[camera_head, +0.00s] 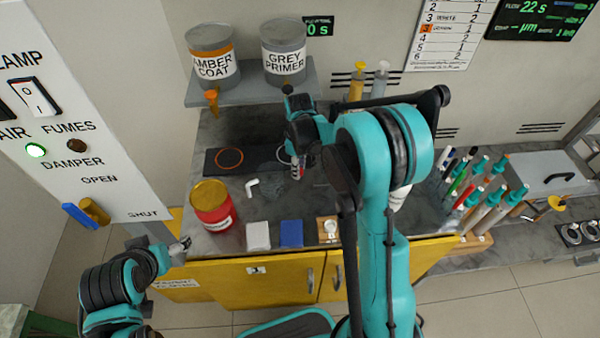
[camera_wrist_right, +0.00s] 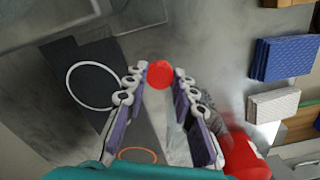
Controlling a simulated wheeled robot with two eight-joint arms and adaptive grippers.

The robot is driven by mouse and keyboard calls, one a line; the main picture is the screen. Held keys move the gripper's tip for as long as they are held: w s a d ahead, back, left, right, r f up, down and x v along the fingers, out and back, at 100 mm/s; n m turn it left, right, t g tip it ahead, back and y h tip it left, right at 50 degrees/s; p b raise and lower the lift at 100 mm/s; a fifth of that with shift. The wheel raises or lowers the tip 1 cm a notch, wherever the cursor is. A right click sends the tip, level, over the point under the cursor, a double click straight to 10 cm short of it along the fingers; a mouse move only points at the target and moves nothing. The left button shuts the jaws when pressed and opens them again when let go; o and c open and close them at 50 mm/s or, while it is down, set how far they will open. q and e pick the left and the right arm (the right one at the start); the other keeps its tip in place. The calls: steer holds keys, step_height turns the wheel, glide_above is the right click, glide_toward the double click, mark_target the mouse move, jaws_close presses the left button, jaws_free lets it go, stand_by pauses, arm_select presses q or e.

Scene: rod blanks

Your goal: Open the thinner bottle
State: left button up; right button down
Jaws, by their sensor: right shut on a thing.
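My right gripper (camera_head: 297,165) is over the bench in front of the dark mat. In the right wrist view its fingers (camera_wrist_right: 158,88) are closed on a small round red cap (camera_wrist_right: 158,75). A pale blurred shape shows between the fingers below the cap; I cannot tell whether it is the bottle's body. A red can (camera_head: 211,205) with a yellow top and a white label I cannot read stands on the bench to the left, apart from this gripper. It shows at the bottom right of the wrist view (camera_wrist_right: 245,158). My left gripper (camera_head: 181,247) is low by the bench's front edge, its fingers too small to judge.
A dark mat (camera_head: 212,167) holds an orange ring (camera_head: 229,159) and a white ring (camera_wrist_right: 92,86). A white pad (camera_head: 258,236) and blue pad (camera_head: 291,234) lie at the front edge. Two paint cans stand on a shelf (camera_head: 250,92). Several pens and tools stand at the right.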

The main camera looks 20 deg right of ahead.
mark_target(299, 181)
steer(key=shift+w+f, duration=0.1)
steer(key=shift+f, duration=0.8)
step_height(299, 181, down, 2)
steer(key=shift+f+b, duration=0.2)
steer(key=shift+b, duration=0.5)
steer(key=shift+f, duration=0.2)
steer(key=shift+f, duration=0.15)
steer(key=c, duration=1.3)
jaws_free()
steer(key=shift+o, duration=0.2)
